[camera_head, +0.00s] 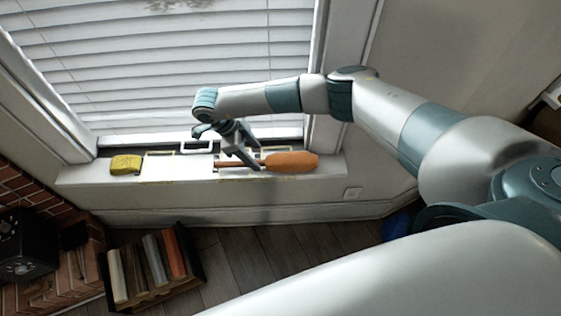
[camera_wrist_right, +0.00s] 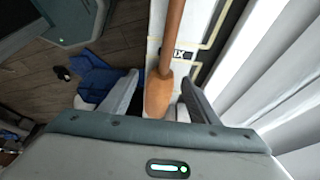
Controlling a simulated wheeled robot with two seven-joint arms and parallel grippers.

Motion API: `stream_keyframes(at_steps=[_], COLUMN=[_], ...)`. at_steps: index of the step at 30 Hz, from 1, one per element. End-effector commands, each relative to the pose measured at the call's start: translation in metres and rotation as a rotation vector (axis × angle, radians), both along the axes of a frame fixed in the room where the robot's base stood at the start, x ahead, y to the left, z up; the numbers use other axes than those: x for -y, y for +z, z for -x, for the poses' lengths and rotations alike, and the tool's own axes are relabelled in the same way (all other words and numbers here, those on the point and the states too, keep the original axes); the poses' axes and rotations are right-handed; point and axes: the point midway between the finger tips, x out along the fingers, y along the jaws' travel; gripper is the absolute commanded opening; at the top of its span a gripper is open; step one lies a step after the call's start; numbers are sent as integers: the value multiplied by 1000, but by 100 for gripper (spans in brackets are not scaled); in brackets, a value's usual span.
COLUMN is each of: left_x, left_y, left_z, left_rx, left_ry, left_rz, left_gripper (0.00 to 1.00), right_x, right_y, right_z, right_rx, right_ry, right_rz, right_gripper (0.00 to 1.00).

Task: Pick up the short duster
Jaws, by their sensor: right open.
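The short duster lies along the white window sill, with an orange head (camera_head: 292,162) at the right and a thin brown handle (camera_head: 228,165) at the left. My right gripper (camera_head: 246,152) is open and points down over the duster, near where handle and head meet. In the right wrist view the duster's orange wide part (camera_wrist_right: 158,95) lies between the two open fingers (camera_wrist_right: 160,80), and its handle (camera_wrist_right: 173,35) runs up out of the picture. I cannot tell whether either finger touches it. My left gripper is not in view.
A yellow sponge-like block (camera_head: 126,164) sits at the sill's left end. The sill (camera_head: 325,168) lies under window blinds (camera_head: 170,60). A crate of books (camera_head: 196,270) stands on the floor below, beside a brick hearth (camera_head: 45,290). A blue item (camera_wrist_right: 100,75) lies on the floor.

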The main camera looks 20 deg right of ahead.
Motion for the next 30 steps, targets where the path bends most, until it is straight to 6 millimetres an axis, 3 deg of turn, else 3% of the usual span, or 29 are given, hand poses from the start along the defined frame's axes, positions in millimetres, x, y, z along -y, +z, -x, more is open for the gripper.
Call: stream_keyframes(at_steps=[9,15,30], left_x=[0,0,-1], left_y=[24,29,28], left_z=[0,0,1], left_rx=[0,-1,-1], left_ry=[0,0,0], left_rz=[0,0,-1], left_gripper=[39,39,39], right_x=[15,22,22], right_y=[-23,-42,-45], right_z=[0,2,1], right_rx=[-3,-1,0], right_ry=[-3,-1,0], right_rz=[2,1,-1], right_gripper=[55,55,55])
